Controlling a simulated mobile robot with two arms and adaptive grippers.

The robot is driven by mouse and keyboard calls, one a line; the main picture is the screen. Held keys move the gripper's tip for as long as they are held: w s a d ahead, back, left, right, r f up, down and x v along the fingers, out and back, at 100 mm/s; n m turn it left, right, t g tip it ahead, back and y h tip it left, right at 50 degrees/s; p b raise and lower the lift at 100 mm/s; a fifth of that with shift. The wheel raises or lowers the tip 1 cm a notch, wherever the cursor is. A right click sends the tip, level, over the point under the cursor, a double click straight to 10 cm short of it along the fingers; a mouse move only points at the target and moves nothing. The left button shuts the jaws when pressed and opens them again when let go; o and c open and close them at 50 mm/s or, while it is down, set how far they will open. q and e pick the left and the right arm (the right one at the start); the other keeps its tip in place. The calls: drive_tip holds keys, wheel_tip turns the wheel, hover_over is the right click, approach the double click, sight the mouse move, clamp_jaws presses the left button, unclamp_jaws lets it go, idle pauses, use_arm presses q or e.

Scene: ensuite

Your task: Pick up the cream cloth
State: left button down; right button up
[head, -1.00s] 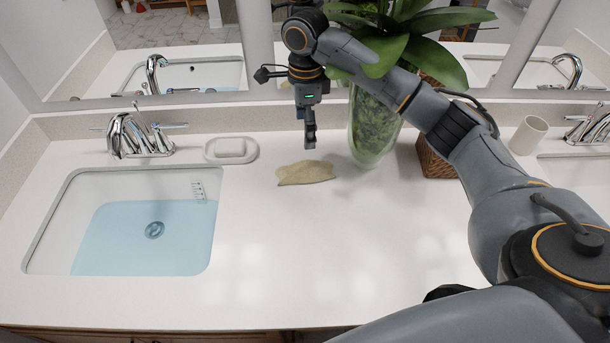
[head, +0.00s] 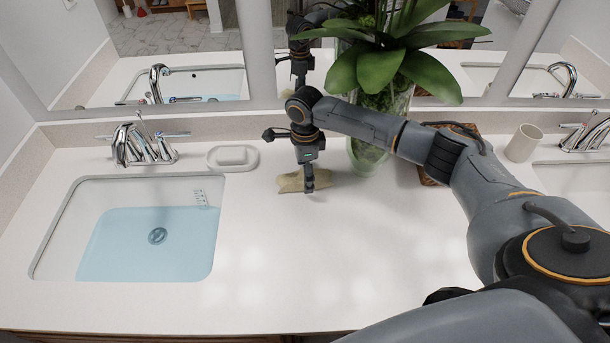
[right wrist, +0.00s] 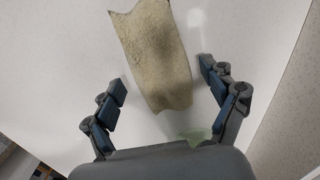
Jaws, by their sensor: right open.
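The cream cloth (head: 291,183) lies on the white counter, partly hidden behind my right gripper in the head view. In the right wrist view the cloth (right wrist: 157,58) is a rumpled strip whose lower end lies between the spread fingers. My right gripper (head: 309,188) is lowered over the cloth, pointing down. The right wrist view shows the gripper (right wrist: 163,90) open, one finger on each side of the cloth. I cannot tell whether the fingertips touch the counter. My left gripper is not in view.
A glass vase with a leafy plant (head: 368,152) stands just right of the gripper. A soap dish (head: 232,157) and a water-filled basin (head: 147,240) are to the left. A beaker (head: 523,143) stands at the right. The mirror is behind; the front counter is clear.

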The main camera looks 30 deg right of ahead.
drive_tip(key=shift+f, duration=0.25)
drive_tip(key=c, duration=1.1)
drive_tip(key=shift+c, duration=0.2)
drive_tip(key=shift+r, duration=0.2)
drive_tip(key=shift+r, duration=0.3)
wheel_tip(320, 180, up, 2)
drive_tip(key=shift+r, duration=0.1)
drive_tip(key=s+a+r+b, duration=0.2)
drive_tip(key=s+a+r, duration=0.5)
drive_tip(key=s+r, duration=0.3)
drive_tip(key=shift+s, duration=1.05)
